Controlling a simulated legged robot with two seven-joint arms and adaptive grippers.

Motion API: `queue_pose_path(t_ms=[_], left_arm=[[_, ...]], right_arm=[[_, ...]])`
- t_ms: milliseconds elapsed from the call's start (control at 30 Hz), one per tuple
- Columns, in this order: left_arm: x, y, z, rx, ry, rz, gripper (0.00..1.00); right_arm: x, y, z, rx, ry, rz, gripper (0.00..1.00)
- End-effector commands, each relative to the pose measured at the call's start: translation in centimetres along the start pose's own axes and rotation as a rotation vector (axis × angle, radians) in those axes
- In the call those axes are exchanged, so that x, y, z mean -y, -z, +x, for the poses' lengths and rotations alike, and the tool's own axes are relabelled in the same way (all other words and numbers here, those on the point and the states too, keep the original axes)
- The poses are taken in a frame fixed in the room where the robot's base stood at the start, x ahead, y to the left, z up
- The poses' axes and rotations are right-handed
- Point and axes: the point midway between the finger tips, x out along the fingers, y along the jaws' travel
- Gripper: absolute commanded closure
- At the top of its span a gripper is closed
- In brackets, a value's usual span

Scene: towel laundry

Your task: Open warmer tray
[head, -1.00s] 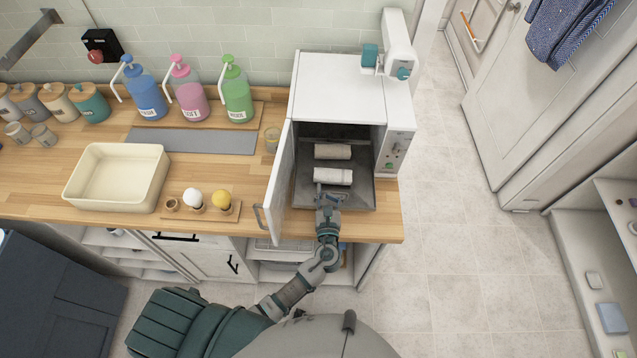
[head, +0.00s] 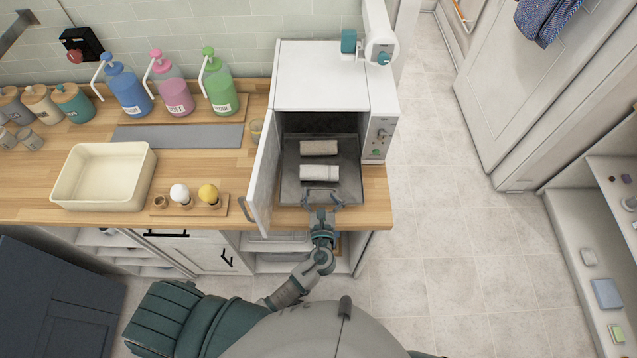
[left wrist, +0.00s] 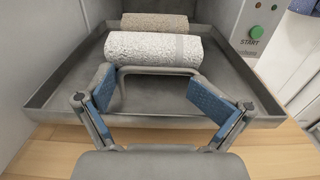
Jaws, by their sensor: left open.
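The white warmer (head: 318,78) stands on the counter with its door (head: 263,172) swung open to the left. Its dark grey tray (head: 350,182) sticks out of the opening, and its rim shows in the left wrist view (left wrist: 262,92). A beige rolled towel (head: 320,148) and a white rolled towel (head: 319,172) lie on it, the beige one farther back. My left gripper (head: 323,202) is open at the tray's front. In the left wrist view its blue-padded fingers (left wrist: 150,88) stand apart on either side of the tray's grey handle (left wrist: 160,70). My right gripper is not in view.
Left of the warmer are a small wooden holder (head: 188,208) with a white and a yellow ball, a cream basin (head: 72,178) and several pump bottles (head: 175,92). The open door bounds the left side of the tray. The floor to the right is clear.

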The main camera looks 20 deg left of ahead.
Motion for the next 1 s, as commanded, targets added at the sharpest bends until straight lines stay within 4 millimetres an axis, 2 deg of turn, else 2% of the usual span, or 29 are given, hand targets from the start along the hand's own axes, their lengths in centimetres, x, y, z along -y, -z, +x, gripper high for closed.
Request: queue_pose_path(t_ms=[33,200,400,567,1000], left_arm=[[0.2,0.2,-1.4,-0.005,0.005,-0.001,0.0],[-0.1,0.1,-5.2,-0.002,-0.007,0.002,0.0],[-0.5,0.1,-7.8,0.001,-0.016,0.002,0.0],[-0.8,0.0,-8.4,0.003,-0.02,0.001,0.0],[-0.5,-0.1,-8.5,0.005,-0.02,0.005,0.0]], right_arm=[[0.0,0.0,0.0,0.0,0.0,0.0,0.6],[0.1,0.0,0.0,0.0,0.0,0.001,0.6],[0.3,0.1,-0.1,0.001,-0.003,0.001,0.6],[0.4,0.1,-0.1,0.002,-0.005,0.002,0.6],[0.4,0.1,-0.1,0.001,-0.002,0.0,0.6]])
